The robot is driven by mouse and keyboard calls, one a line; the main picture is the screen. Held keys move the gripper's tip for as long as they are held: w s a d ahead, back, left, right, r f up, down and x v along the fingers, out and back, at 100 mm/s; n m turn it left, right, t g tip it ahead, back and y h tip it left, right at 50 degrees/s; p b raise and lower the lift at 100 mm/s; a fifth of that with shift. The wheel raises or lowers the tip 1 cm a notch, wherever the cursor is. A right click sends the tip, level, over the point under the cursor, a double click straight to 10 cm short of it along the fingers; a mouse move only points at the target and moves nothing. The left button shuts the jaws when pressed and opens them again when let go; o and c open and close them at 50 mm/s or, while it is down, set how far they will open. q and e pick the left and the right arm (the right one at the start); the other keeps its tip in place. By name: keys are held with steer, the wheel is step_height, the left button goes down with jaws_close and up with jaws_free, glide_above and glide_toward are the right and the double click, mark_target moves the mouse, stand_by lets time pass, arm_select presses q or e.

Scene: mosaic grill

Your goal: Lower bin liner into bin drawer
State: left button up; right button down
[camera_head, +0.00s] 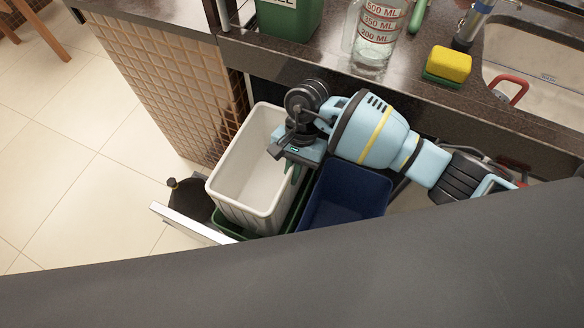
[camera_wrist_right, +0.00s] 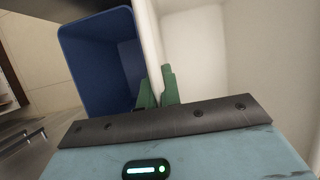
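The white bin liner (camera_head: 232,172) is an open-topped, tapered tub at the open bin drawer (camera_head: 192,223). It stands roughly upright, with its lower end at a green holder (camera_head: 232,234); whether it rests there or hangs slightly above, I cannot tell. My right gripper (camera_head: 291,172) is at the liner's right rim. In the right wrist view its green fingers (camera_wrist_right: 158,88) are on either side of the liner's wall (camera_wrist_right: 152,45), closed on it. The liner's inside looks empty. My left gripper is not in view.
A blue bin (camera_head: 345,197) stands close on the right of the liner. A tiled cabinet side (camera_head: 175,85) is behind left. The counter above holds a green container (camera_head: 287,30), a glass bottle (camera_head: 377,35) and a sponge (camera_head: 449,64). A dark round object (camera_head: 190,198) is left of the liner.

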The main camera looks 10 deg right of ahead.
steer(key=c, duration=1.5)
jaws_free()
steer(key=shift+c, duration=0.2)
steer(key=v, duration=0.6)
steer(key=shift+w+r, duration=0.1)
steer(key=shift+r, duration=0.15)
steer(key=shift+w+d+r, duration=0.15)
steer(key=shift+r, duration=0.5)
